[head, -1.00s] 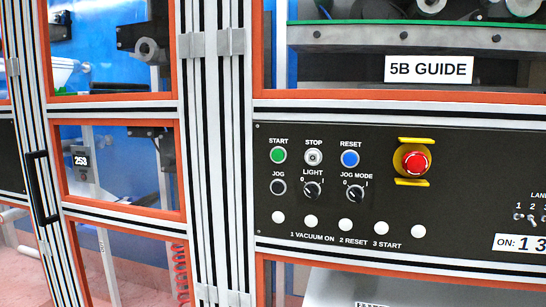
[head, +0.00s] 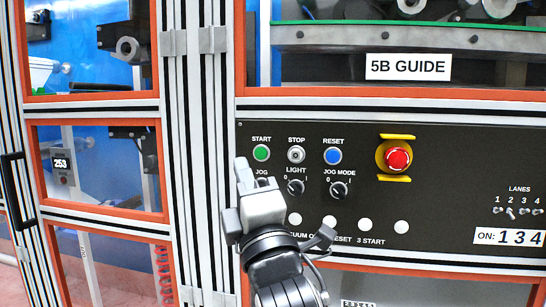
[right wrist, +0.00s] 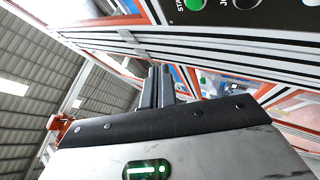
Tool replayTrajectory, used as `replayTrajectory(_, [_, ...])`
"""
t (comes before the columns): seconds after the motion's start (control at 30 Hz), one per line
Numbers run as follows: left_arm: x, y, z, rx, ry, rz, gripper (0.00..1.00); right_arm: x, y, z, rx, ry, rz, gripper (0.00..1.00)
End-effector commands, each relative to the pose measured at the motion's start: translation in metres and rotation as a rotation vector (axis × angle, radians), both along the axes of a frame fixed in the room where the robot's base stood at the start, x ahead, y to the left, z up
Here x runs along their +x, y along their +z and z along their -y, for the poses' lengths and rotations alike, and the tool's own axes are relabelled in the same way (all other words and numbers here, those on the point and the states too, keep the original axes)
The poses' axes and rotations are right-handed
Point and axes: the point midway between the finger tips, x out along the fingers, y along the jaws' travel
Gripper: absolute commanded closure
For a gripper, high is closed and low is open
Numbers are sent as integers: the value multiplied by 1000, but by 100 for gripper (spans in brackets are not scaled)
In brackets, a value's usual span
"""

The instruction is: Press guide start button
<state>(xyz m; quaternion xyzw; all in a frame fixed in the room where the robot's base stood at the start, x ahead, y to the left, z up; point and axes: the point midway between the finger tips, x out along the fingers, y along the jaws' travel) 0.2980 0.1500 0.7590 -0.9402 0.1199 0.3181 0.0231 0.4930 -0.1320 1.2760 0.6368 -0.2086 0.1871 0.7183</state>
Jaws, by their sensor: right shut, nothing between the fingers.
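The green START button (head: 261,153) is at the upper left of the black control panel (head: 460,150), under its START label. It also shows at the top of the right wrist view (right wrist: 195,4), partly cut off. My right gripper (head: 242,163) is shut and empty. In the head view its fingertips point up, just below and left of the START button. It covers part of the JOG button and the lower left of the panel. Whether the fingertips touch the panel cannot be told; in the right wrist view the fingers (right wrist: 158,85) appear apart from the button. My left gripper is not in view.
A STOP button (head: 296,155), a blue RESET button (head: 333,156) and a red emergency stop (head: 398,159) sit right of START. LIGHT (head: 295,187) and JOG MODE (head: 338,190) knobs are below. A metal frame post (head: 195,150) stands left of the panel.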

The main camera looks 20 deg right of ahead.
Motion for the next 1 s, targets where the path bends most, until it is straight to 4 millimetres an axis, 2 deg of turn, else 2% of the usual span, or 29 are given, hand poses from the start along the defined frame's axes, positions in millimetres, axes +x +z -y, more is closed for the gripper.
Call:
replayTrajectory(0.43, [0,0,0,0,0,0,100,7,-1,4,-1,2,-1,100])
replayTrajectory(1.0, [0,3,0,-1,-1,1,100,66,0,44,0,1,-2,100])
